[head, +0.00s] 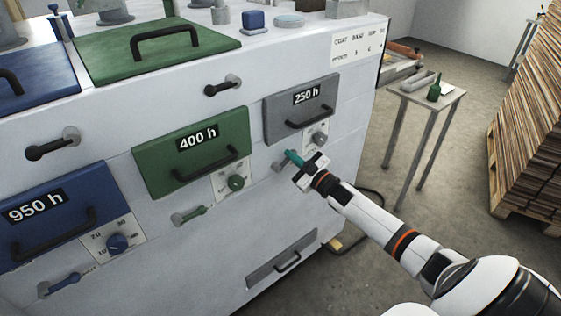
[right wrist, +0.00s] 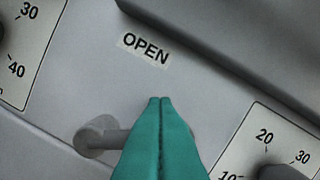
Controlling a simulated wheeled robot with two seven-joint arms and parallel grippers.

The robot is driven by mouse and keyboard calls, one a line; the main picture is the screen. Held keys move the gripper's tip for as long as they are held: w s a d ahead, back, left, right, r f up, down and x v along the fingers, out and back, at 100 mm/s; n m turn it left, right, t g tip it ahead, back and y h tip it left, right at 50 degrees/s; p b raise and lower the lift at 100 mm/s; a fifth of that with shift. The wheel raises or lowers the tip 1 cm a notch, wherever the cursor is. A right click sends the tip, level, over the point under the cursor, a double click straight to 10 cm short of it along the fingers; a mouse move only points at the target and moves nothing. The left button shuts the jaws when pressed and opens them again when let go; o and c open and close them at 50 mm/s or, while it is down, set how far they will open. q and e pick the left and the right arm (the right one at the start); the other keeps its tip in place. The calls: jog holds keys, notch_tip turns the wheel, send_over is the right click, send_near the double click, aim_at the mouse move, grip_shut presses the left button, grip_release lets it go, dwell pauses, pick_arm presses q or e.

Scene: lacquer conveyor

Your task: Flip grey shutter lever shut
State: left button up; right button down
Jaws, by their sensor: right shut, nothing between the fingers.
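The grey shutter lever (right wrist: 97,138) is below the grey "250 h" drawer (head: 300,108). In the right wrist view its round pivot shows at the lower left. In the head view only a small part of the lever (head: 279,166) shows beside my fingers. My right gripper (head: 291,156) is shut and empty, in front of the lever; I cannot tell whether it touches. My left gripper is not in view.
A grey dial (head: 319,139) is close to the right of my gripper. A green lever (head: 190,214) and a blue lever (head: 65,283) are lower left. The "250 h" drawer handle (head: 308,118) juts out above. A small table (head: 445,98) with a green bottle stands right.

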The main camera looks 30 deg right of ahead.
jog(key=f+m, duration=0.1)
jog(key=m, duration=0.1)
jog(key=d+f+m+b, duration=0.1)
jog(key=m, duration=0.2)
jog(key=shift+d+f+h, duration=0.15)
jog(key=shift+d+h, duration=0.05)
jog(key=shift+h, duration=0.2)
jog(key=shift+f, duration=0.1)
jog(key=shift+d, duration=0.1)
dwell(0.3)
jog(key=r+p, duration=0.1)
jog(key=r, duration=0.1)
jog(key=w+r+p, duration=0.1)
jog(key=r+p, duration=0.1)
jog(key=shift+r, duration=0.4)
jog(key=shift+s+f+b, duration=0.4)
jog(key=shift+s+f, duration=0.35)
jog(key=shift+s, duration=0.05)
jog(key=s, duration=0.8)
jog(key=shift+s+d+f+b, duration=0.2)
jog(key=shift+d+f+b, duration=0.1)
jog(key=shift+f+b, duration=0.1)
